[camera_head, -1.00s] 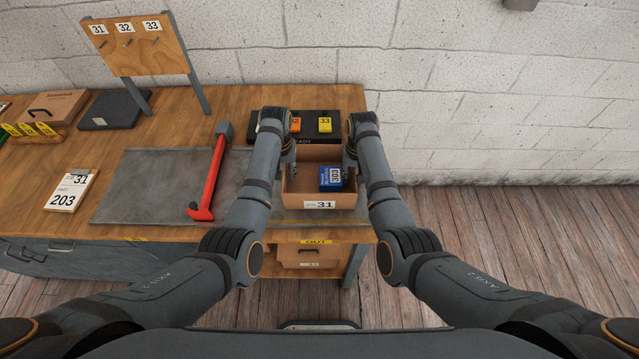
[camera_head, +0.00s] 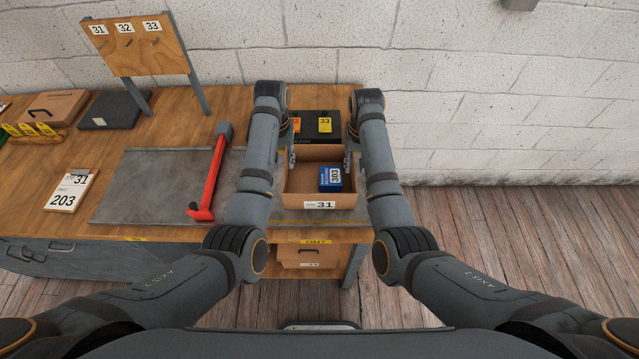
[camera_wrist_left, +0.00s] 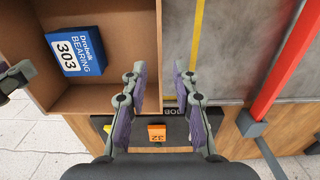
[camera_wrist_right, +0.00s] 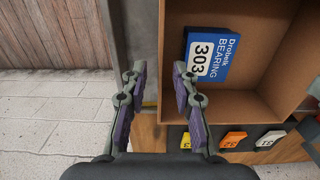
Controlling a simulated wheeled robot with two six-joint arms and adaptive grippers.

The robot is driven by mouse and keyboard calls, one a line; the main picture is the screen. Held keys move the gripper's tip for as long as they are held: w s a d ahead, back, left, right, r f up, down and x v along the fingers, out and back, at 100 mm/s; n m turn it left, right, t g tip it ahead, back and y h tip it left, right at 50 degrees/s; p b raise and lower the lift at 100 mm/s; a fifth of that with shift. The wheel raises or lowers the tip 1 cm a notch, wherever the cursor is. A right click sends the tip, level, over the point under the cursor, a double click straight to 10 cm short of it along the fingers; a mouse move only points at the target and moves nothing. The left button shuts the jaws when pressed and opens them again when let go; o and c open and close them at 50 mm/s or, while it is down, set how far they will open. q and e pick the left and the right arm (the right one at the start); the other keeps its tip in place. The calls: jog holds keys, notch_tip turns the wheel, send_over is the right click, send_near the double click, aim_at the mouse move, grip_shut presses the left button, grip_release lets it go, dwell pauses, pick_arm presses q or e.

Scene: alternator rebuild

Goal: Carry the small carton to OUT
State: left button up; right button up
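The small open carton (camera_head: 319,204), labelled 31, sits on the right end of the bench. A blue bearing box marked 303 (camera_head: 331,178) lies inside it. My left gripper (camera_head: 292,160) is at the carton's left wall. In the left wrist view its fingers (camera_wrist_left: 161,80) are apart, one on each side of the wall line. My right gripper (camera_head: 347,162) is at the right wall, its fingers (camera_wrist_right: 160,80) likewise apart around the wall line. Whether any finger touches is unclear. A yellow OUT label (camera_head: 316,242) is on the bench's front edge, below the carton.
A black tray (camera_head: 312,118) with orange and yellow tags stands just behind the carton. Another carton (camera_head: 310,257) is on a shelf below the bench top.

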notch_tip(320, 180, up, 5)
jog(key=shift+r, duration=0.15)
dwell(0.5)
